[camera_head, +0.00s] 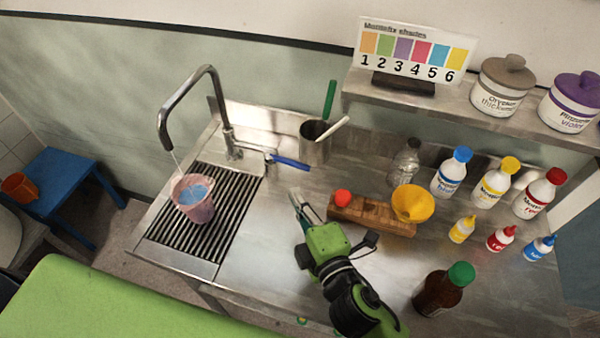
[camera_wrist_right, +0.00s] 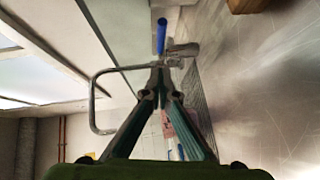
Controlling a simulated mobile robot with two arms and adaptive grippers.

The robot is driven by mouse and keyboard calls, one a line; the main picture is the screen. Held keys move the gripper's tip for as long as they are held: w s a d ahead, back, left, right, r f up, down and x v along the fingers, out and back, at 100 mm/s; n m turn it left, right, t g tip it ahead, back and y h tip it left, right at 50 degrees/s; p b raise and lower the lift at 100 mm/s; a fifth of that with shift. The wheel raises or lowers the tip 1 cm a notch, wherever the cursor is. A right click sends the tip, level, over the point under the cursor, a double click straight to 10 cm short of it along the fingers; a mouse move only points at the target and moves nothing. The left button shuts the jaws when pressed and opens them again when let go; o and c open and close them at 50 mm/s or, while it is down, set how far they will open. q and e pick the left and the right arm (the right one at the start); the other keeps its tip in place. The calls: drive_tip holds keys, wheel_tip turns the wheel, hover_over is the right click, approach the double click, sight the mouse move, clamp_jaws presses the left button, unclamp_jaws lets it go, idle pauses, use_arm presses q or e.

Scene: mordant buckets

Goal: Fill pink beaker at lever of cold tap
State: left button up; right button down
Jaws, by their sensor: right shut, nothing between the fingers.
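The pink beaker (camera_head: 194,202) stands upright on the dark drain grate, under the spout of the tall curved tap (camera_head: 222,110). A thin pale stream runs from the spout into it, and bluish-white liquid shows inside. The tap's blue lever (camera_head: 290,162) points right from the tap's foot; it also shows in the right wrist view (camera_wrist_right: 161,36). My right gripper (camera_head: 296,197) is shut and empty above the worktop, below and apart from the lever. In the right wrist view its fingers meet (camera_wrist_right: 160,78), and they partly hide the pink beaker. My left gripper is out of view.
A steel pot (camera_head: 315,148) with a green-handled tool stands behind the lever. Right of my gripper, a wooden block (camera_head: 372,214) holds a red ball and yellow funnel (camera_head: 411,203). Several bottles crowd the right side, with a brown bottle (camera_head: 438,292) in front.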

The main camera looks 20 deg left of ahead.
sight(302, 167)
drive_tip(key=w, duration=0.2)
drive_tip(key=w+a+p, duration=0.1)
drive_tip(key=w, duration=0.1)
drive_tip(key=w+f, duration=0.1)
drive_tip(key=w, duration=0.1)
drive_tip(key=shift+w+a+f, duration=0.1)
drive_tip(key=shift+w+a, duration=0.15)
drive_tip(key=shift+w, duration=0.05)
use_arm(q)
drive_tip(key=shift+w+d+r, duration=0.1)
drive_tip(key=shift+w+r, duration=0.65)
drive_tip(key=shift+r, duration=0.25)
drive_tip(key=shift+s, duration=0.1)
use_arm(e)
drive_tip(key=shift+w, duration=0.1)
drive_tip(key=shift+w+d+p, duration=0.3)
drive_tip(key=shift+w+p, duration=0.05)
drive_tip(key=shift+w, duration=0.45)
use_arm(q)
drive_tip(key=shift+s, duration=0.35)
use_arm(e)
drive_tip(key=shift+d, duration=0.1)
